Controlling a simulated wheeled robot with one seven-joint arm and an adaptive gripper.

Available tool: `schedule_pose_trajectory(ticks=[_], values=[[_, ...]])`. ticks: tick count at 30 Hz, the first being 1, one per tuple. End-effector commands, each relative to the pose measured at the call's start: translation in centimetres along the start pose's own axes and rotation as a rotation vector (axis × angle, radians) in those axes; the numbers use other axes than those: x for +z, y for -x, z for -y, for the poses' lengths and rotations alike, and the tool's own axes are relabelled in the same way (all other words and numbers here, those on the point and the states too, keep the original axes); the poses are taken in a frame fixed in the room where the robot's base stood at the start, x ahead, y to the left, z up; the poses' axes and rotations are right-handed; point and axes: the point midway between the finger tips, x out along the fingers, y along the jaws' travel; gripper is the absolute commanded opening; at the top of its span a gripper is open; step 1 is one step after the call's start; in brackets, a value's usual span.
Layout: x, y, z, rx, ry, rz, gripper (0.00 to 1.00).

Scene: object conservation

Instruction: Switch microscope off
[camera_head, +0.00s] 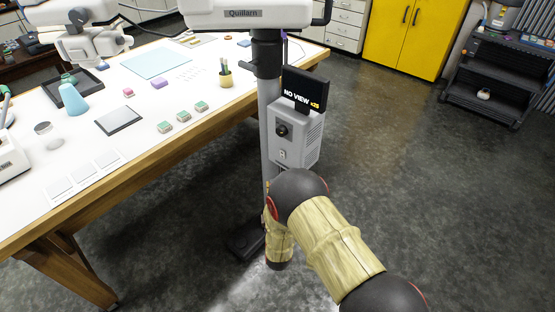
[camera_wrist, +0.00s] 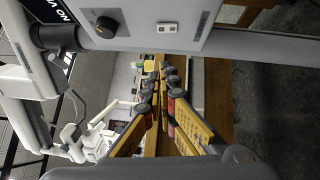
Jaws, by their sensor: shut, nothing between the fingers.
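The microscope (camera_head: 245,14) stands on a grey pole beside the bench, with "Quillarn" on its white head. A grey control box (camera_head: 312,140) on the pole has a black knob (camera_head: 281,130) and a small white rocker switch (camera_head: 283,155) below it. A black screen (camera_head: 305,90) above reads "NO VIEW x25". In the wrist view, turned sideways, the knob (camera_wrist: 105,26) and switch (camera_wrist: 167,28) are on the box at the top. My gripper (camera_wrist: 160,70) is shut and empty, its tips apart from the switch in the picture. In the head view my arm hides the gripper.
A white-topped wooden bench (camera_head: 150,130) fills the left, holding a pen cup (camera_head: 225,76), a blue bottle (camera_head: 72,98) and small samples. A yellow cabinet (camera_head: 412,35) and a dark cart (camera_head: 495,75) stand behind. The floor right of the box is clear.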

Motion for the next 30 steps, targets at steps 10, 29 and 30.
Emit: schedule_pose_trajectory(ticks=[10, 29, 30], values=[[0.0, -0.6, 0.1, -0.001, -0.003, 0.001, 0.00], [1.1, -11.1, 0.2, -0.002, -0.003, 0.003, 0.00], [1.5, -11.5, 0.2, -0.002, -0.002, 0.002, 0.00]])
